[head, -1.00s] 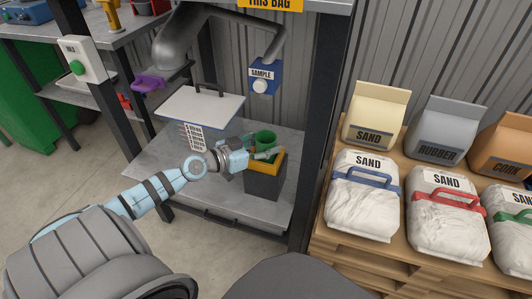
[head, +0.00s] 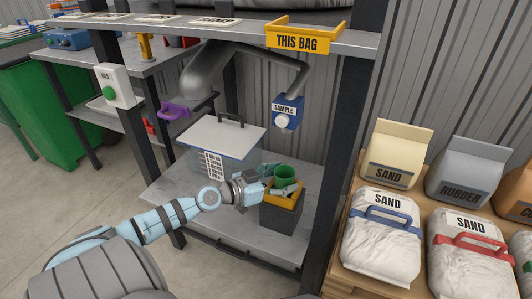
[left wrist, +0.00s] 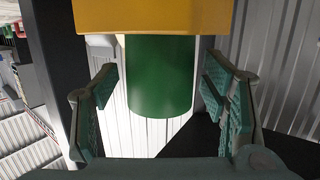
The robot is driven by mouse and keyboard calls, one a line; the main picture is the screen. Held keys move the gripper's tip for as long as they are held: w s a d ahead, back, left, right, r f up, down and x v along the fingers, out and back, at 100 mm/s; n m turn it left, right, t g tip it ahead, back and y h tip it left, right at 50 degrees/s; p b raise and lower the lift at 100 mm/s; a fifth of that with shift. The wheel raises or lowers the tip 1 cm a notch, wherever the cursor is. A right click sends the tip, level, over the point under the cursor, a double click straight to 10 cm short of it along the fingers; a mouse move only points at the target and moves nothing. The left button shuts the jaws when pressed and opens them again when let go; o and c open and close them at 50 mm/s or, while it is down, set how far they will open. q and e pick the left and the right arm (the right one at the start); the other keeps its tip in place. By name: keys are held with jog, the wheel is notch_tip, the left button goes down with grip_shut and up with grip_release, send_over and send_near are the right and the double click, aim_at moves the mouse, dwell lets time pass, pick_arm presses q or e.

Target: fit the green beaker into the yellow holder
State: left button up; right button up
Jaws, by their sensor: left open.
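The green beaker (head: 285,173) stands upright in the yellow holder (head: 298,200), the yellow top of a dark box on the lower shelf. My left gripper (head: 281,187) is at the beaker, just above the holder's rim. In the left wrist view, which looks upside down, the beaker (left wrist: 160,78) extends from the holder (left wrist: 150,16) between two spread fingers. Gaps show between the finger pads and the beaker. The beaker's lower end is hidden in the holder. My right gripper is not in view.
A blue sample box (head: 287,110) with a white knob hangs above the holder. A white-lidded bin (head: 222,138) stands behind left on the shelf (head: 180,190). A dark post (head: 345,150) stands to the right, with sand bags (head: 382,245) beyond it.

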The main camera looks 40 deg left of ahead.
aim_at(276, 182)
pick_arm(q)
jog(key=s, duration=0.1)
jog(key=s+a+b, duration=0.1)
jog(key=shift+s+a+f, duration=0.1)
jog(key=shift+s, duration=0.2)
jog(key=shift+s+r+b, duration=0.25)
jog(key=shift+s+b, duration=0.55)
jog(key=shift+s, duration=0.15)
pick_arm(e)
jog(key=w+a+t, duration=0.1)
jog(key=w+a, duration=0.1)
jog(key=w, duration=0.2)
pick_arm(q)
jog(key=p+v, duration=0.6)
jog(key=shift+s+r, duration=0.25)
jog(key=shift+r, duration=0.1)
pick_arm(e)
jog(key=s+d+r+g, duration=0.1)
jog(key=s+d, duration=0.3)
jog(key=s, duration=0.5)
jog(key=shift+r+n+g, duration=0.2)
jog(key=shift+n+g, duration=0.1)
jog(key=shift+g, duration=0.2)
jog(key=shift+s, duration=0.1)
